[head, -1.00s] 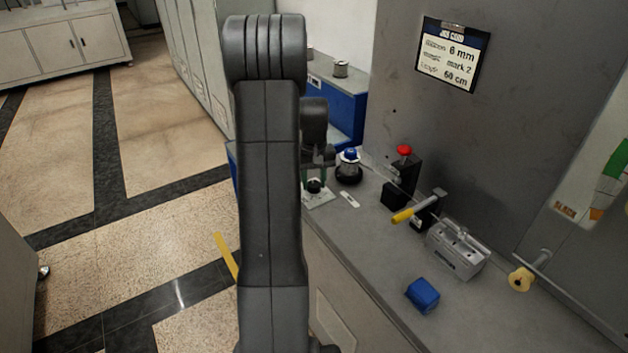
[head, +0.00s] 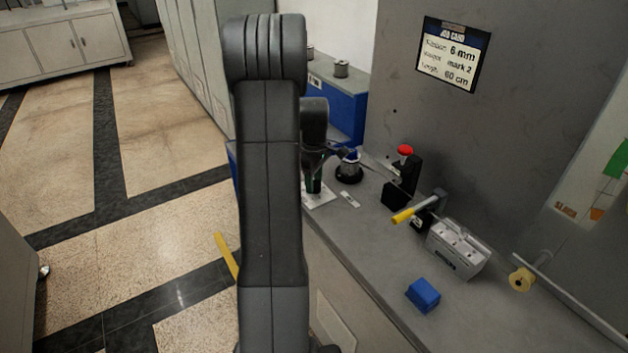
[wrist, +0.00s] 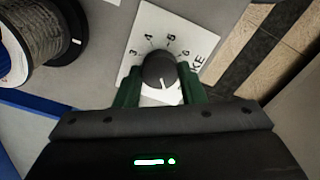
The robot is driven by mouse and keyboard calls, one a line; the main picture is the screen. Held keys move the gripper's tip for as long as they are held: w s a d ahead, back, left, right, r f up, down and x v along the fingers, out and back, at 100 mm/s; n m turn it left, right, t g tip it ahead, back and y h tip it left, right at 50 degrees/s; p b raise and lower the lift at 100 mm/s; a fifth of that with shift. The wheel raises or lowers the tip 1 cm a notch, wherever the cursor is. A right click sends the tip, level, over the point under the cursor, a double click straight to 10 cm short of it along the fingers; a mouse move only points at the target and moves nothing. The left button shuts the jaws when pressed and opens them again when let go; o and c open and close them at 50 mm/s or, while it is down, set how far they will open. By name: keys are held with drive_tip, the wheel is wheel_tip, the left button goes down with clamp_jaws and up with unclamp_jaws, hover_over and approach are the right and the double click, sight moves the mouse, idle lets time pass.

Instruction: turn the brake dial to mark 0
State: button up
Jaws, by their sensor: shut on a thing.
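The brake dial (wrist: 160,71) is a dark round knob with a white pointer line, on a white plate (wrist: 205,22). In the wrist view the marks 3, 4, 5 and 6 show along its far side, with part of the word BRAKE. The pointer line faces toward my gripper, away from those marks; the mark it faces is hidden. My gripper (wrist: 161,88) has its green fingers on either side of the knob, shut on it. In the head view the plate (head: 322,196) is partly behind my arm and gripper (head: 313,184).
A wire spool (wrist: 40,38) stands beside the plate; in the head view it has a blue top (head: 351,157). A red-topped black device (head: 404,152), a yellow-handled lever (head: 405,214), a grey block (head: 457,248) and a blue block (head: 423,294) stand along the bench.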

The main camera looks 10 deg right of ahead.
drive_tip(key=shift+n, duration=0.7)
drive_tip(key=o, duration=1)
wheel_tip(320, 180, up, 14)
drive_tip(key=shift+f, duration=0.1)
wheel_tip(320, 180, down, 14)
drive_tip(key=shift+r, duration=0.1)
idle(0.5)
